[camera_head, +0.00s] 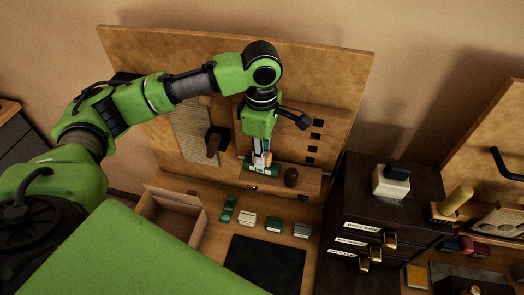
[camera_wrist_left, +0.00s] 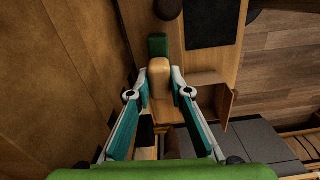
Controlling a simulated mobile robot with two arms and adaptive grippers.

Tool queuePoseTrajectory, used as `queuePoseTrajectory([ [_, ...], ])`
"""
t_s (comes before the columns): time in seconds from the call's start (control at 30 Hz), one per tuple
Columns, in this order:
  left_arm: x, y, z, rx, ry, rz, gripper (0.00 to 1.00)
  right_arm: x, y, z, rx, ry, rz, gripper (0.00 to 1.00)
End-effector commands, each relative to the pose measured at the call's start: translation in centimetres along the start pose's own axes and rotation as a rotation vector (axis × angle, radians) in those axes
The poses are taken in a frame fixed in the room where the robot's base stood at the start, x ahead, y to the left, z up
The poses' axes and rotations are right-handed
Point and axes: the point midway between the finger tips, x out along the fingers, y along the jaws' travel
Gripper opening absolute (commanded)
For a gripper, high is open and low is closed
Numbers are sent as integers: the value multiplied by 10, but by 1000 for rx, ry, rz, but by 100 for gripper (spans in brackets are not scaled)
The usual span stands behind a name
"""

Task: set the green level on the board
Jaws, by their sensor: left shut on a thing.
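The board (camera_head: 335,75) stands upright at the back of the bench. My left gripper (camera_head: 262,158) points down in front of it, just above a small wooden ledge (camera_head: 308,186). The fingers are shut on the tan grip of a green-based piece (camera_head: 246,162), which I take to be the green level. In the left wrist view, the tan part (camera_wrist_left: 159,68) sits between the fingertips of my left gripper (camera_wrist_left: 160,90), with green showing beyond it. The green base is low at the ledge; whether it touches is unclear. My right gripper is not in view.
A dark tool (camera_head: 213,142) hangs left of my gripper. An open box (camera_head: 181,202), several small blocks and a black mat (camera_head: 265,264) lie on the bench. Dark drawers (camera_head: 350,220) stand right.

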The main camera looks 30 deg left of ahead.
Motion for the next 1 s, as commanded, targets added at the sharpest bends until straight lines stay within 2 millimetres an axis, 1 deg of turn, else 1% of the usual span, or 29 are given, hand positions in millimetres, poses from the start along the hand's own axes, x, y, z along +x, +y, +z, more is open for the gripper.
queuePoseTrajectory([
  [0.27,1,0,0,0,0,0,0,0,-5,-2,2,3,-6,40],
  [0.73,8,0,0,0,0,0,0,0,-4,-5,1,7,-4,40],
  [0.77,8,0,0,0,0,0,24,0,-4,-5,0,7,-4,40],
  [0.8,8,0,0,0,0,0,34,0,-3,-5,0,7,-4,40],
  [0.83,8,0,0,0,0,0,38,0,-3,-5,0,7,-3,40],
  [1.0,8,0,0,0,0,0,38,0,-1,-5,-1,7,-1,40],
])
